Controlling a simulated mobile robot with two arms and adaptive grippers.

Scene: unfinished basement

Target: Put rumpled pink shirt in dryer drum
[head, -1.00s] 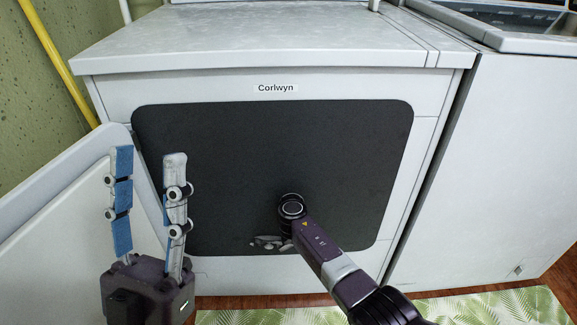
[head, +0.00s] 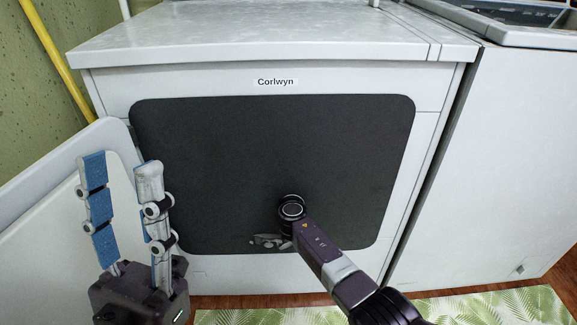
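The white dryer (head: 350,77) labelled Corlwyn stands in front of me. Its dark front opening (head: 270,150) faces me, and its white door (head: 40,205) stands open at the left. The inside is too dark to make out a drum. My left gripper (head: 120,162) is open and empty, with blue-padded fingers pointing up in front of the door and the opening's left edge. I see no pink shirt.
A second white appliance (head: 500,160) stands close on the right. A leaf-patterned mat (head: 480,306) lies on the wooden floor in front. A yellow pipe (head: 48,45) runs along the green wall at the left.

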